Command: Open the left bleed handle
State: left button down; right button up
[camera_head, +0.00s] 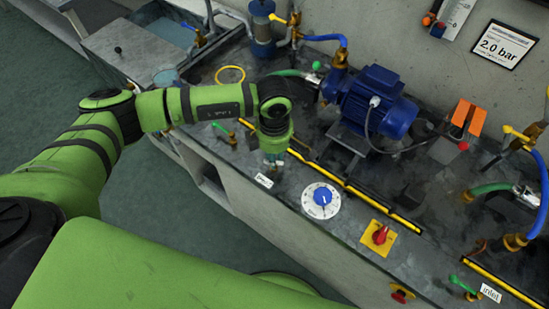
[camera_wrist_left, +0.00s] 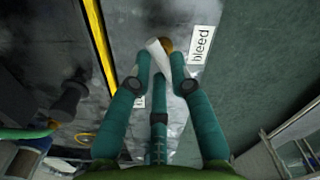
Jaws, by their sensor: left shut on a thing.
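My left gripper (camera_head: 273,158) points down at the front of the bench, just behind a small white label (camera_head: 264,181). In the left wrist view its teal fingers (camera_wrist_left: 161,62) are shut on a pale handle (camera_wrist_left: 156,52) with a brass part (camera_wrist_left: 167,46) at its end. This bleed handle lies beside the label reading "bleed" (camera_wrist_left: 202,45). In the head view the gripper hides the handle, so its turn angle cannot be told there. My right gripper is not in view.
A white dial with a blue knob (camera_head: 322,200) and a red switch on a yellow plate (camera_head: 379,236) stand to the right. A yellow strip (camera_head: 355,191) runs behind them. A blue motor (camera_head: 375,98) stands further back. A green handle (camera_head: 230,139) is to the left.

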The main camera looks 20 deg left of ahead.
pick_arm(q)
jog(key=n+b, duration=0.2)
jog(key=n, duration=0.1)
jog(key=n+b, duration=0.2)
jog(key=n, duration=0.1)
jog(key=shift+a+f, duration=0.15)
jog(key=shift+f, duration=0.05)
jog(key=n+b, duration=0.1)
jog(key=n, duration=0.2)
jog(key=shift+s+r+n+b, duration=0.1)
jog(key=shift+n+b, duration=0.65)
jog(key=shift+n, duration=0.65)
jog(key=shift+r, duration=0.1)
jog(key=c, duration=1.1)
grip_release()
jog(key=shift+c, duration=0.2)
jog(key=shift+r, duration=0.1)
notch_tip(320, 180, up, 12)
